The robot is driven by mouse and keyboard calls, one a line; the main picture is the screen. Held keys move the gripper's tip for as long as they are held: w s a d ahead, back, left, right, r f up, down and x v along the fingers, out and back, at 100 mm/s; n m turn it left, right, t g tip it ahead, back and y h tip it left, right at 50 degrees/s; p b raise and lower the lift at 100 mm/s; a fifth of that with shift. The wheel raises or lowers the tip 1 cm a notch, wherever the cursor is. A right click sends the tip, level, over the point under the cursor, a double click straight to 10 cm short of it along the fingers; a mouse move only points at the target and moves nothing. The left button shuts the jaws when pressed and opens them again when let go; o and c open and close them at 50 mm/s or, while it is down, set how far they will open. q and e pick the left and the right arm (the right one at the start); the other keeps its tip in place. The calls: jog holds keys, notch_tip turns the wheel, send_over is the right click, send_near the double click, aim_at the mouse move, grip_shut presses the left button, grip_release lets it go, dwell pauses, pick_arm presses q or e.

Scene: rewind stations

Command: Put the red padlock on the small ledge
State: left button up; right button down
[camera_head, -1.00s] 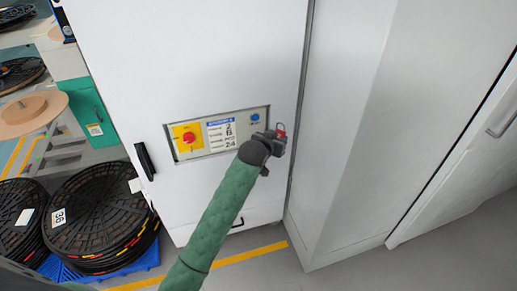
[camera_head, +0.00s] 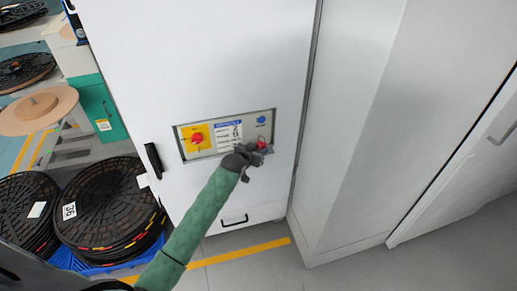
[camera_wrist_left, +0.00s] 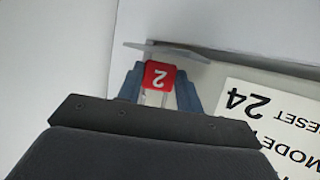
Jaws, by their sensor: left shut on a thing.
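The red padlock (camera_wrist_left: 160,74), marked with a 2, is between the fingertips of my left gripper (camera_wrist_left: 158,88) in the left wrist view. The gripper is shut on it, and a pale part shows below the red body. In the head view the left gripper (camera_head: 256,153) and the padlock (camera_head: 262,145) are in front of the lower right part of the control panel. A thin grey plate (camera_wrist_left: 152,47), which looks like the small ledge, lies just beyond the padlock in the wrist view. I cannot tell whether they touch. My right gripper is not in view.
The panel on the white cabinet (camera_head: 205,60) has a red knob (camera_head: 196,138) on yellow, a label (camera_head: 229,134) and a blue button (camera_head: 261,119). A black handle (camera_head: 154,160) is at its left. Black reels (camera_head: 110,210) stand at lower left.

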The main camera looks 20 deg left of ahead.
pick_arm(q)
jog(key=shift+f, duration=0.35)
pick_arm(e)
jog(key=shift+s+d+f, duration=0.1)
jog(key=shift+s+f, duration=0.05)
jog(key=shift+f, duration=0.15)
pick_arm(q)
jog(key=o, duration=0.7)
jog(key=shift+f, duration=0.15)
jog(key=shift+o, duration=0.2)
